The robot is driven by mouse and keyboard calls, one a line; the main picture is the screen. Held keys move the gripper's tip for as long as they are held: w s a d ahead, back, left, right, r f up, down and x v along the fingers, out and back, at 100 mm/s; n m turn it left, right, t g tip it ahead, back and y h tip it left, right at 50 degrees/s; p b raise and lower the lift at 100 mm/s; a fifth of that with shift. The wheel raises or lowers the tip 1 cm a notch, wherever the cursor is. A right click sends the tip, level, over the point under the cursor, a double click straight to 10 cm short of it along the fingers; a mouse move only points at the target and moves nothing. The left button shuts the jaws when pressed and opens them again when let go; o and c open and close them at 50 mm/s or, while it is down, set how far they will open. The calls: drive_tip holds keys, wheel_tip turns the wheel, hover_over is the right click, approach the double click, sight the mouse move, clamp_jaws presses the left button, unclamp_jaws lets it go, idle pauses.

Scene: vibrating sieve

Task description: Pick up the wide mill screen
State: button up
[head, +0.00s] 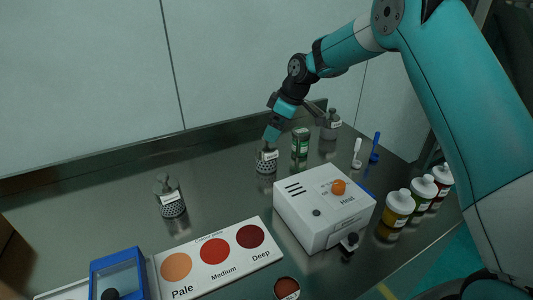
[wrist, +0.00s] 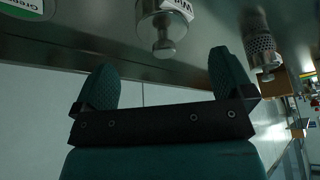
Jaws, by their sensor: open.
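The wide mill screen (head: 266,166) is a small metal perforated cylinder with a stem and a white label, standing on the steel bench in the head view. In the wrist view, which is upside down, its knob and a partly cut-off label starting "Wi" show at the top middle (wrist: 163,28). My gripper (head: 271,138) is just above it in the head view. Its two teal fingers (wrist: 162,78) are open and empty, with the knob ahead of the gap between them. The fingers do not appear to touch it.
Similar screens stand at left (head: 171,200) and back right (head: 331,127). A green-labelled jar (head: 300,143) is close to the right. A white box with an orange knob (head: 322,212) stands in front. Bench between the left screen and the wide screen is clear.

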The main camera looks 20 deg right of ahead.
sight(266, 145)
drive_tip(key=p+x, duration=0.2)
drive_tip(key=x, duration=0.5)
drive_tip(key=shift+s+a+f, duration=0.1)
drive_tip(key=shift+f, duration=0.15)
drive_tip(key=shift+c, duration=0.5)
drive_tip(key=c, duration=1.1)
